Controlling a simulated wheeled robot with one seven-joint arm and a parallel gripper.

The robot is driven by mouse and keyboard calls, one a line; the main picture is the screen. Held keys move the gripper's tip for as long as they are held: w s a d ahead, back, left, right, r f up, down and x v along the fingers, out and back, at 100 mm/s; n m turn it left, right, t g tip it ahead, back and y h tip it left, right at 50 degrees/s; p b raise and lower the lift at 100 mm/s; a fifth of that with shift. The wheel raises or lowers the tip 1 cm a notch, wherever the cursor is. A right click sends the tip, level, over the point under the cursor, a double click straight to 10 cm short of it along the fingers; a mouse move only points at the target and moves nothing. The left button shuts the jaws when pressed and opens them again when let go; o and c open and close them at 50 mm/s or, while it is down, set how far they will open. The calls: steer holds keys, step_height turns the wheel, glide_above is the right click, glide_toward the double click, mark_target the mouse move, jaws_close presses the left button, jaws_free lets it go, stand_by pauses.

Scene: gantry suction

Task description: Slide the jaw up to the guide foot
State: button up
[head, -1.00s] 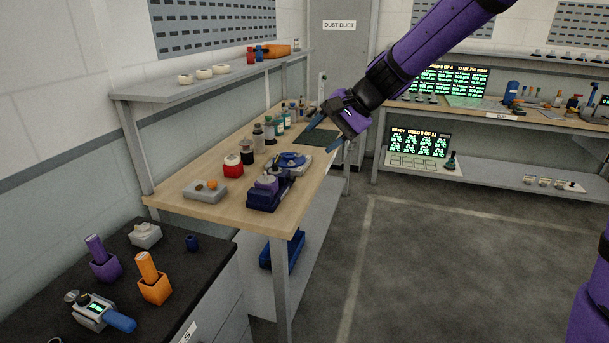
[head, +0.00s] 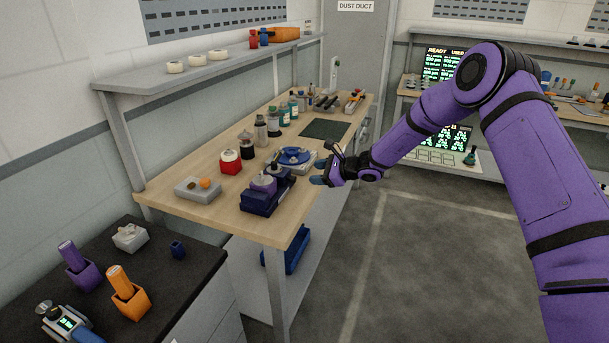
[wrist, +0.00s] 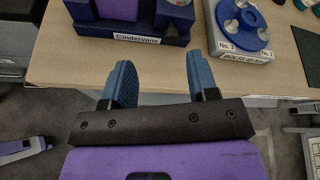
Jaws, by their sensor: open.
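A dark blue fixture (head: 262,205) with a purple block (head: 263,182) and a grey part on it stands near the front edge of the wooden bench. In the wrist view the fixture (wrist: 170,41) carries a "Cinder…" name label, and part of it is cut off by the top edge. I cannot make out which part is the jaw or the guide foot. My gripper (head: 325,166) is just off the bench's edge, right of the fixture. In the wrist view my gripper (wrist: 158,70) has its two blue fingers apart and empty, pointing toward the bench edge, short of the fixture.
A grey base (head: 306,167) with a blue disc (head: 291,156) stands right behind the fixture. A dark mat (head: 325,129) lies farther back. The floor in front is open.

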mark_target(295, 178)
steer(key=shift+m+t, duration=0.3)
steer(key=shift+m, duration=0.3)
steer(key=w+a+f, duration=0.4)
steer(key=a, duration=0.1)
steer(key=w+a+f, duration=0.2)
steer(key=a+f, duration=0.1)
steer(key=shift+w, duration=0.3)
steer(key=shift+a, duration=0.1)
